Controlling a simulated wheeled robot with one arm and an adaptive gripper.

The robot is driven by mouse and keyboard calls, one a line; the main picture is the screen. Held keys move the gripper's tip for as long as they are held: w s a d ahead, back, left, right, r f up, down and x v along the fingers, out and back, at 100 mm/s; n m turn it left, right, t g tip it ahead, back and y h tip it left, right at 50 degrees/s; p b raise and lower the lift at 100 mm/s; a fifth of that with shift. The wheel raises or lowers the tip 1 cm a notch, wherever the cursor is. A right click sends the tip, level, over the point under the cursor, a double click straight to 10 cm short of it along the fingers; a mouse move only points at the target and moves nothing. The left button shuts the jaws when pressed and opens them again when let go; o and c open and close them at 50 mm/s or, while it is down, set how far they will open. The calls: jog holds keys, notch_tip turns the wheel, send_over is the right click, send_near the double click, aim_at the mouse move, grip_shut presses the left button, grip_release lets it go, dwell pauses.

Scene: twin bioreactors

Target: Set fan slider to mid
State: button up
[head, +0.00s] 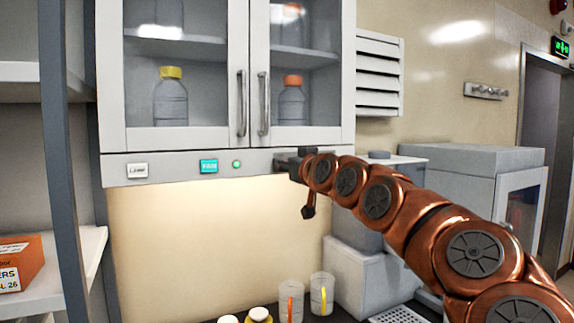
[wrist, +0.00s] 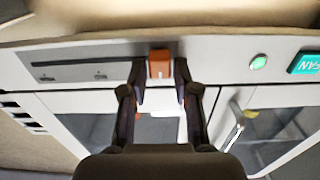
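The fan slider's orange knob (wrist: 160,62) shows in the wrist view, on a pale panel. Its dark slot (wrist: 75,62) runs from the knob toward the left of that view. The knob sits near the slot's right end there; my fingers hide part of the slot. My gripper (wrist: 160,72) is open, with one finger on each side of the knob and a narrow gap visible on both sides. In the head view my gripper (head: 297,162) is at the right part of the panel below the cabinet and hides the slider.
The teal fan label (head: 208,166), green light (head: 236,164) and lamp switch (head: 137,170) lie along the panel (head: 185,168). Glass cabinet doors (head: 290,75) with handles stand above. Two cylinders (head: 291,300) (head: 322,293) stand on the bench below. A vent (head: 380,75) is at right.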

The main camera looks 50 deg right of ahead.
grip_shut()
dwell(0.3)
jog(key=s+d+b, duration=0.2)
jog(key=d, duration=0.5)
jog(key=shift+s+r, duration=0.15)
jog(key=shift+s, duration=0.15)
dwell(0.3)
jog(key=shift+o, duration=2.2)
grip_release()
